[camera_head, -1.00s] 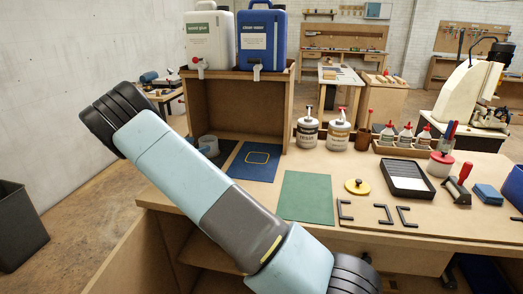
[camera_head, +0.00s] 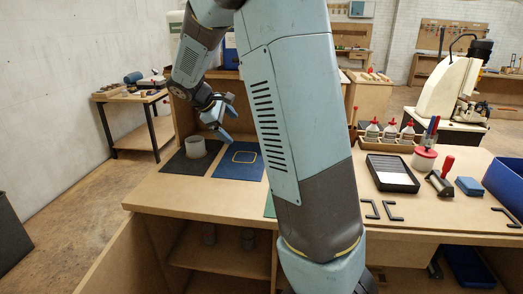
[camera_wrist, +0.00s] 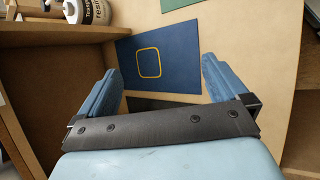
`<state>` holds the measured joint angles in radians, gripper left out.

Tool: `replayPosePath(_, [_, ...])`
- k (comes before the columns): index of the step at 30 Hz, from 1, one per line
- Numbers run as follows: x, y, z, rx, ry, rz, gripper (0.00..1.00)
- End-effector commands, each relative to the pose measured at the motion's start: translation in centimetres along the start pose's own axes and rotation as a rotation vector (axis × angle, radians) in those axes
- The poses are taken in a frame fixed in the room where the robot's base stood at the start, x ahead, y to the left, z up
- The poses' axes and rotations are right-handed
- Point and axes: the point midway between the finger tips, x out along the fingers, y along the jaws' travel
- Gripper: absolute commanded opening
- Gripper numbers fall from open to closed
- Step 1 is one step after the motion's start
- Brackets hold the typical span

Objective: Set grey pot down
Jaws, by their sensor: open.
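The grey pot (camera_head: 195,147) stands upright on a dark mat (camera_head: 182,167) at the left of the bench, in the head view. A blue mat (camera_head: 231,169) with a yellow square outline lies to its right; it also shows in the wrist view (camera_wrist: 127,62). My gripper (camera_head: 226,122) is open and empty, above and to the right of the pot, apart from it. In the wrist view my gripper (camera_wrist: 160,66) has its two blue fingers spread, with nothing between them. The pot is not visible in the wrist view.
A wooden shelf box stands behind the mats, partly hidden by my arm. White bottles (camera_head: 389,133) in a wooden rack, a black tray (camera_head: 392,174) and a red-lidded jar (camera_head: 424,159) are farther right. The bench front left of my arm is bare.

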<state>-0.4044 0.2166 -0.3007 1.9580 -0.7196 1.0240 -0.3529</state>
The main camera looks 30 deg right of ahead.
Motion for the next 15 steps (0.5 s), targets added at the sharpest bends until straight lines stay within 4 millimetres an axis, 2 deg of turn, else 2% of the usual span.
replayPosePath(1, [-0.7,-0.5,1.5,0.045,0.029,-0.023,1.0])
replayPosePath(3, [-1.6,-1.4,3.1,0.105,0.066,-0.056,1.0])
replayPosePath(15, [-6.8,-7.7,11.4,0.435,0.269,-0.223,1.0])
